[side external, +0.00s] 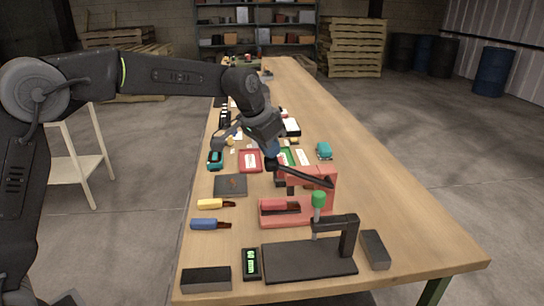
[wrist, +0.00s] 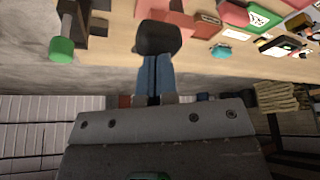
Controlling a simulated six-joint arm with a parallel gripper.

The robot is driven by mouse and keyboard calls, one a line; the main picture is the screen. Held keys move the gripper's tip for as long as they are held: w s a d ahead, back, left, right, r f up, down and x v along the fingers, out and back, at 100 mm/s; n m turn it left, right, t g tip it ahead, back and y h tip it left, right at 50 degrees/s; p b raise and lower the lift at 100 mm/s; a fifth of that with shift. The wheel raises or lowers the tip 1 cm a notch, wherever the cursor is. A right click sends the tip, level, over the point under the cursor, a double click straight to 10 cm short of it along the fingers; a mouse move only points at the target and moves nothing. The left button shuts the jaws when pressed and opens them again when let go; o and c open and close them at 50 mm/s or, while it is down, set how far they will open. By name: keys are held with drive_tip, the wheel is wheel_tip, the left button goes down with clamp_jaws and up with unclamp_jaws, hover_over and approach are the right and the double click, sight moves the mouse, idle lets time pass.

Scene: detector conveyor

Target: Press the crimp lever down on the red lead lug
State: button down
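The red crimp press (side external: 327,188) stands on the table in the side external view, with a black crimp lever (side external: 312,178) slanting up to the left. A red lead (side external: 279,205) appears to lie on the press's base; its lug is too small to make out. My gripper (side external: 273,152) points down at the raised lever end. In the wrist view my gripper's blue fingers (wrist: 157,75) are together, with only a thin line between them. Their tips meet or overlap the dark lever knob (wrist: 158,38); I cannot tell whether they touch it.
A black stand with a green knob (side external: 319,199) is in front of the press. Yellow (side external: 210,204) and blue (side external: 205,224) leads lie to the left, near a dark square pad (side external: 230,185). Small trays and parts crowd behind. The table's right side is clear.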

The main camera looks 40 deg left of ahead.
drive_tip(key=shift+r, duration=2.35)
drive_tip(key=shift+s+r, duration=0.15)
drive_tip(key=shift+s, duration=0.15)
drive_tip(key=s+a+r+n+t, duration=0.1)
drive_tip(key=s+a+n, duration=0.15)
drive_tip(key=s, duration=2.05)
drive_tip(key=s+a+f+y, duration=0.1)
drive_tip(key=s+f, duration=0.5)
drive_tip(key=s, duration=0.3)
drive_tip(key=shift+s+a, duration=0.15)
drive_tip(key=shift+a, duration=0.25)
